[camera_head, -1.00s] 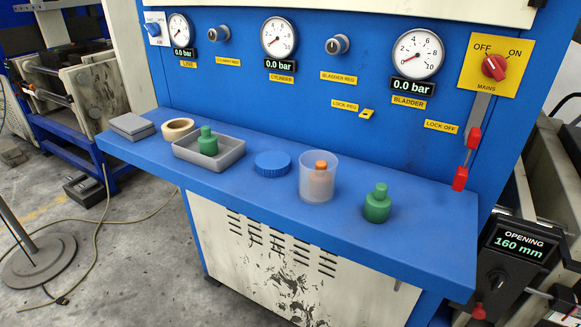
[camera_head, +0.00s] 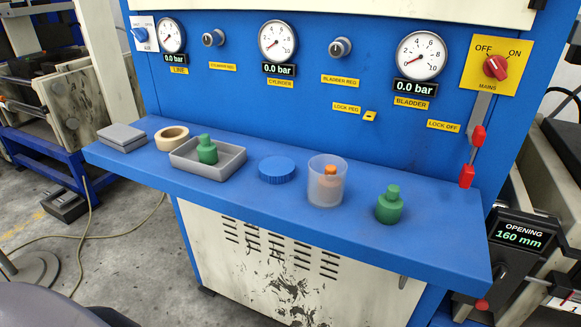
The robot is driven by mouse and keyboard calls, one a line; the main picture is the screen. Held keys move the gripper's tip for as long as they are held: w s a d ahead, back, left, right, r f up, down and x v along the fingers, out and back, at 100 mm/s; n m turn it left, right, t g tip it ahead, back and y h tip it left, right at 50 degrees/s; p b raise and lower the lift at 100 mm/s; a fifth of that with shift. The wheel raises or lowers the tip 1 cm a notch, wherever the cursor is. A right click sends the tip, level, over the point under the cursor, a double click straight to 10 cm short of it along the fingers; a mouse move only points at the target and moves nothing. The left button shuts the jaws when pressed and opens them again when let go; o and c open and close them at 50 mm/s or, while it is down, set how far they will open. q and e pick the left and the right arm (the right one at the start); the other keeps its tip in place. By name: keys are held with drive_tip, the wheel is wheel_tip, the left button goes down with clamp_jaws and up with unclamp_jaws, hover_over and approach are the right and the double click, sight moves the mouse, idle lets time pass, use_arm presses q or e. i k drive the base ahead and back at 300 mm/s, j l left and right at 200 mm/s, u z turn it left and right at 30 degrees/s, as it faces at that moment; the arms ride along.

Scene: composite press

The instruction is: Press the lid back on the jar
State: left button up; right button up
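The jar (camera_head: 325,190) is a translucent, open-topped cylinder standing upright on the blue shelf. An orange-topped piece (camera_head: 330,177) is inside it, seen blurred through the wall. The blue ribbed lid (camera_head: 277,169) lies flat on the shelf just left of the jar, apart from it. Neither gripper is in view. A dark rounded shape at the lower left edge may be part of my own body.
On the blue shelf (camera_head: 250,201), a grey tray (camera_head: 227,170) holds a green knobbed piece (camera_head: 206,149). A tape roll (camera_head: 171,138) and grey block (camera_head: 122,137) lie farther left. Another green piece (camera_head: 389,205) stands right of the jar. The gauge panel rises behind.

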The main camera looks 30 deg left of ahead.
sight(324, 191)
drive_tip(key=k+j+z, duration=0.15)
drive_tip(key=j, duration=0.2)
drive_tip(key=j+z, duration=0.15)
drive_tip(key=j, duration=0.25)
drive_tip(key=k+j, duration=0.15)
drive_tip(key=j, duration=0.2)
drive_tip(key=k+j+z, duration=0.1)
drive_tip(key=j, duration=0.3)
drive_tip(key=k, duration=0.1)
